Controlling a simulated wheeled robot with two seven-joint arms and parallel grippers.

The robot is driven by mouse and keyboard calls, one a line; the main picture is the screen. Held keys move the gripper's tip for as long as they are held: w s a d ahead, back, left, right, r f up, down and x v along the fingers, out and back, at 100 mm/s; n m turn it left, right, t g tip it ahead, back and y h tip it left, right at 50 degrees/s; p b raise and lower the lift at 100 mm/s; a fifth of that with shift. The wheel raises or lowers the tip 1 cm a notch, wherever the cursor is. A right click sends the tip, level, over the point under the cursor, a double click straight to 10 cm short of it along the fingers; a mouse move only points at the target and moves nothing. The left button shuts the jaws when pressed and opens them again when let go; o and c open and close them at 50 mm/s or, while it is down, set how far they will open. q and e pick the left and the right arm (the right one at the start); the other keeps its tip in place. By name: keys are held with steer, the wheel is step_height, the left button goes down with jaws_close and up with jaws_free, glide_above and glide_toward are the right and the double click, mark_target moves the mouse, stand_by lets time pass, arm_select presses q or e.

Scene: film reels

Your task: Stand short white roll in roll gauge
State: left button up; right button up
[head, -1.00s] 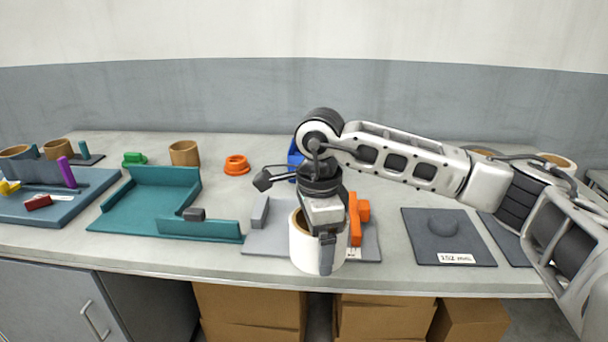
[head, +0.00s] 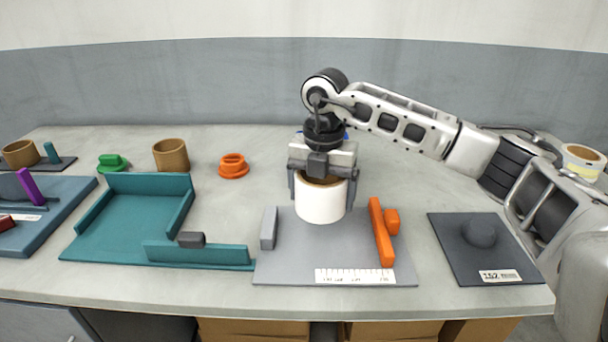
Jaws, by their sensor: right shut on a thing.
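The short white roll (head: 321,204) is upright, with a brown core showing at its top. My right gripper (head: 320,183) is shut on it from above, one finger on each side. The roll is over the back middle of the roll gauge, a grey plate (head: 330,245) with a grey block (head: 268,228) at left, an orange bar (head: 381,232) at right and a white scale along its front edge. I cannot tell whether the roll's bottom touches the plate. My left gripper is not in view.
A teal tray (head: 110,232) with raised walls lies left of the gauge. A dark plate with a round knob (head: 482,231) lies to the right. An orange ring piece (head: 233,166), a brown core (head: 170,155) and a green piece (head: 112,163) stand behind.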

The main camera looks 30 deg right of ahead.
steer(key=shift+f+b, duration=0.5)
steer(key=shift+s+f+b, duration=0.1)
steer(key=shift+f+b, duration=0.2)
steer(key=shift+f, duration=0.05)
step_height(320, 180, down, 3)
steer(key=shift+r+b, duration=0.1)
steer(key=shift+b, duration=0.95)
steer(key=shift+f+b, duration=0.45)
steer(key=shift+f, duration=0.15)
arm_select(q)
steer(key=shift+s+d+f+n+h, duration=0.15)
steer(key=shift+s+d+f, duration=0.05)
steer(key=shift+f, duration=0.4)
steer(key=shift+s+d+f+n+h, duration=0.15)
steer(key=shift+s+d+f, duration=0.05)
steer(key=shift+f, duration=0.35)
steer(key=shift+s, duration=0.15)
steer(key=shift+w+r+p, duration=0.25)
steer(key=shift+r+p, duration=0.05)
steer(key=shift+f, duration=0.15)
arm_select(e)
steer(key=shift+f, duration=0.1)
